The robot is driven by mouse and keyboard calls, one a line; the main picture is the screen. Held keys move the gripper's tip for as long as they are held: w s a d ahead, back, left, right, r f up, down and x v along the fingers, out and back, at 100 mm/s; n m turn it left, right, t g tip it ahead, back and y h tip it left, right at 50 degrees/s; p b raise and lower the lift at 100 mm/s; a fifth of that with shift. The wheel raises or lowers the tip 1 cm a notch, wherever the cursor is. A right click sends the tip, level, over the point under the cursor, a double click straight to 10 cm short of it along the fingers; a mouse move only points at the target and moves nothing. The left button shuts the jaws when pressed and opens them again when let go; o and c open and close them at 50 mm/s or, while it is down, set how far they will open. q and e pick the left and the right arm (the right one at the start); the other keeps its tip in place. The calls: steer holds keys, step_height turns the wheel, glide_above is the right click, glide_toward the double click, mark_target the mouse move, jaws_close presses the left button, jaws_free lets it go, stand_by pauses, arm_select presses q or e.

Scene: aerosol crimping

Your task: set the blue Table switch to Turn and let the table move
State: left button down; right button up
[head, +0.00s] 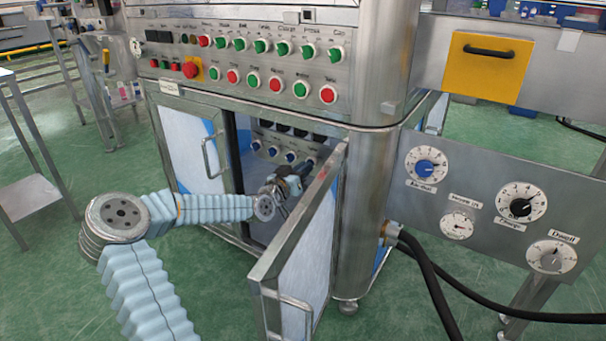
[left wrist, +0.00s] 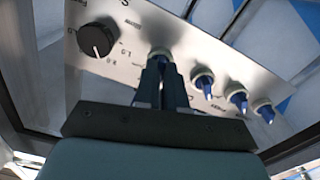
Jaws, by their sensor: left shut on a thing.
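A row of blue switches (head: 273,151) sits on a metal panel inside the open cabinet. In the left wrist view more blue switches (left wrist: 237,98) show to the right of my fingers. My left gripper (head: 301,174) reaches into the cabinet at the right end of the row. In the left wrist view my left gripper (left wrist: 161,72) is shut on a blue switch, the end one of the row, whose pale collar (left wrist: 160,53) shows beyond the fingertips. The fingers hide most of this switch and its setting. I cannot read its label. My right gripper is not in view.
The cabinet door (head: 300,250) stands open beside my left arm. A black knob (left wrist: 97,38) is on the panel near the held switch. Red and green buttons (head: 253,80) line the upper panel. A dial panel (head: 475,200) is at the right.

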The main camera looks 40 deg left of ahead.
arm_select(q)
steer(key=shift+a+m+b, duration=0.1)
steer(key=shift+m+b, duration=2.75)
steer(key=shift+m, duration=3.05)
steer(key=c, duration=1.2)
jaws_free()
